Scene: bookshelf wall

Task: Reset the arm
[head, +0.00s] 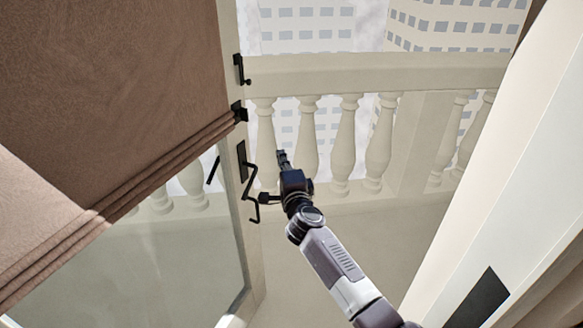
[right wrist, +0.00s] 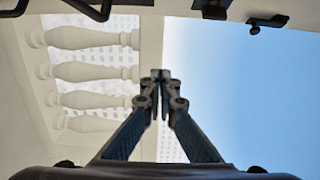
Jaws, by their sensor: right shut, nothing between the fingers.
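My right arm reaches up from the bottom of the head view, and its gripper (head: 282,158) is near the door's edge, in front of the balcony balusters. In the right wrist view the fingers of this gripper (right wrist: 161,76) meet at their tips, with nothing between them. The gripper is to the right of the black door handle (head: 252,190) in the head view. The dark gripper body overlaps or sits close to the handle's lower part; I cannot tell if they touch. My left gripper is not in view.
A glass door (head: 170,262) with a brown folded blind (head: 130,80) stands on the left. A stone balustrade (head: 343,140) runs across the back, with tall buildings beyond. A pale door frame or panel (head: 490,170) slants on the right. The balcony floor (head: 340,225) looks clear.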

